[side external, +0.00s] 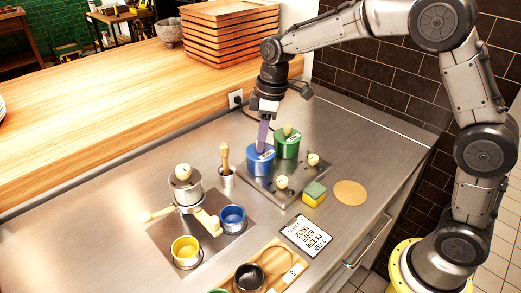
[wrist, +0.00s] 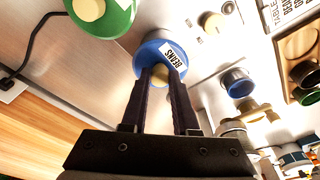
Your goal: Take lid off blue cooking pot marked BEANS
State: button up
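The blue pot marked BEANS (side external: 261,163) stands on the dark square plate, next to the green pot. Its blue lid (wrist: 150,47) carries a white BEANS label and appears seated on the pot. A pale round knob (wrist: 160,76) tops the lid. My gripper (side external: 262,146) reaches down to this lid from above. In the wrist view, my gripper's two fingers (wrist: 162,72) are on either side of the knob, which fills the gap between them. The fingers look shut on the knob, and they hide its sides.
The green pot (side external: 286,147) stands close behind right. A yellow-green sponge (side external: 314,194), a utensil cup (side external: 227,180) and a task card (side external: 306,235) are nearby. A raised wooden counter (side external: 130,85) runs behind.

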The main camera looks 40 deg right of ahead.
grip_shut()
